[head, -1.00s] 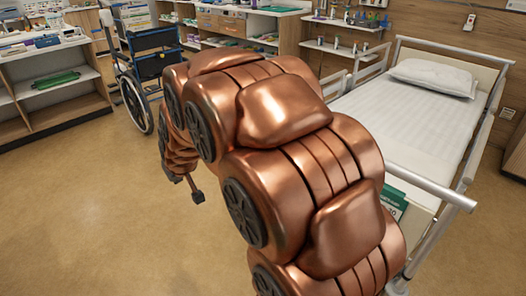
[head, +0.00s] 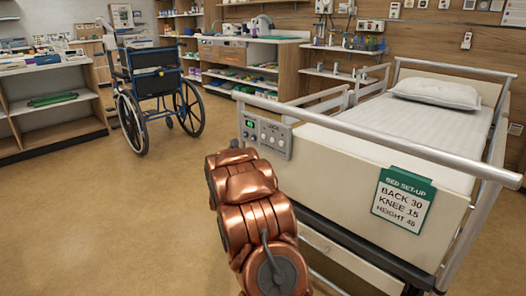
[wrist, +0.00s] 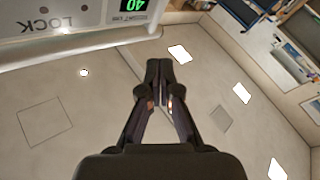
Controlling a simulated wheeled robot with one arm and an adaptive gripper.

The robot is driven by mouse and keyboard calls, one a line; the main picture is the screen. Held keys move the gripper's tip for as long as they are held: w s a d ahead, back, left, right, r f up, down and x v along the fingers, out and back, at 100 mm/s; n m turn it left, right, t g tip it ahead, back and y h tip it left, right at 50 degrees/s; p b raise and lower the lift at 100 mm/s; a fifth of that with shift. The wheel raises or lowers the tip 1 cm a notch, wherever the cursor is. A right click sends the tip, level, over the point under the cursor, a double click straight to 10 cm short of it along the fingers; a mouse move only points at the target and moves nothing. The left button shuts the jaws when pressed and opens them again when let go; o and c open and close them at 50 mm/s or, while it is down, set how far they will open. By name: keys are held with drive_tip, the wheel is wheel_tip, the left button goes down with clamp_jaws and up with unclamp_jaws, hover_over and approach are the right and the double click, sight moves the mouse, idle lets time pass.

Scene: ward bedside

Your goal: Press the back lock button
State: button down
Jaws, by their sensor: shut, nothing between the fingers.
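The bed's control panel (head: 265,136) is a grey box with a green display and several knobs or buttons, fixed at the left of the bed's footboard. In the wrist view, part of the panel (wrist: 92,24) shows upside down at the top left, with the word LOCK and a lit green display (wrist: 134,5) that seems to read 40. I cannot tell which control is the back lock button. My gripper (wrist: 158,68) is shut and empty, below and right of the panel in that picture, apart from it. In the head view my arm hides the gripper.
The bed (head: 425,125) has a flat white mattress and a front rail. A green-topped sign (head: 403,200) on the footboard reads BACK 30, KNEE 15 and a height. A wheelchair (head: 155,82) and shelves (head: 50,105) stand behind at left. The floor (head: 100,215) at left is clear.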

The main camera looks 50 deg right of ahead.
sight(264, 136)
drive_tip(key=shift+s+d+f+h+b, duration=0.2)
drive_tip(key=shift+s+d+f+h, duration=0.1)
drive_tip(key=shift+d+f+h, duration=0.15)
drive_tip(key=shift+s+d+f+h+b, duration=0.15)
drive_tip(key=shift+s+d+f+h, duration=0.15)
drive_tip(key=shift+d, duration=0.25)
drive_tip(key=shift+w+r, duration=0.1)
drive_tip(key=shift+d+b, duration=0.35)
drive_tip(key=shift+d, duration=4.05)
drive_tip(key=shift+d, duration=0.15)
drive_tip(key=shift+d+p, duration=0.3)
